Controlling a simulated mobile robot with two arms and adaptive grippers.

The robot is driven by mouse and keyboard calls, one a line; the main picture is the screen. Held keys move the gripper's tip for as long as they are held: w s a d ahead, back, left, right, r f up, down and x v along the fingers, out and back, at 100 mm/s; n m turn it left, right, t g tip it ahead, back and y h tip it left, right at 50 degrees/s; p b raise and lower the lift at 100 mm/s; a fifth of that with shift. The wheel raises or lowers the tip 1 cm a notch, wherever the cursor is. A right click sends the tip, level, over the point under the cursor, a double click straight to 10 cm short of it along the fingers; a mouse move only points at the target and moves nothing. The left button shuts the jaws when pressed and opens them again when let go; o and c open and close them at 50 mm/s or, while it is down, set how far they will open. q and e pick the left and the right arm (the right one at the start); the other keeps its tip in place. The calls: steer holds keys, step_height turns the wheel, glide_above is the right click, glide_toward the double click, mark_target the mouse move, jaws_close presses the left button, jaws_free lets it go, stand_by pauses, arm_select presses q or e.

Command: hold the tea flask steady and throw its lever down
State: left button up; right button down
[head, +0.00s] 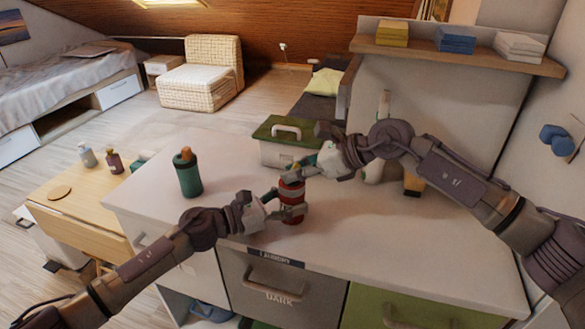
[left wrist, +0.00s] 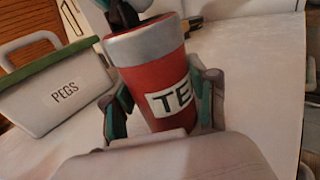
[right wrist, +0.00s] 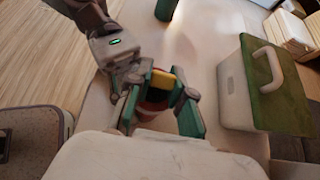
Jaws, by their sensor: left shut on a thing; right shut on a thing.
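The tea flask (head: 292,213) is a red cylinder standing near the front edge of the white counter. In the left wrist view the flask (left wrist: 158,80) has a grey collar and a label reading "TE", cut off by a finger. My left gripper (head: 280,205) is shut around its body from the left; its fingers (left wrist: 163,118) flank the flask. My right gripper (head: 300,170) is at the flask's top, shut on the lever. In the right wrist view the yellow lever (right wrist: 163,82) shows between the fingers (right wrist: 160,104); its exact tilt is hard to tell.
A white PEGS box with a green lid (head: 270,131) stands behind the flask. A green bottle (head: 188,178) with an orange cap stands to the left. The white counter (head: 350,232) is clear at the front right. Drawers are below it.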

steer(key=y, duration=0.1)
steer(key=t+y, duration=0.1)
steer(key=y, duration=0.1)
steer(key=f+y, duration=0.1)
steer(key=shift+s+d+t+y, duration=0.15)
steer(key=shift+d+t+y, duration=0.15)
steer(key=shift+y, duration=0.1)
steer(key=shift+d+y, duration=0.1)
steer(key=shift+y, duration=0.2)
steer(key=c, duration=1)
jaws_free()
steer(key=shift+f, duration=0.1)
steer(key=v, duration=1.2)
steer(key=shift+s, duration=0.1)
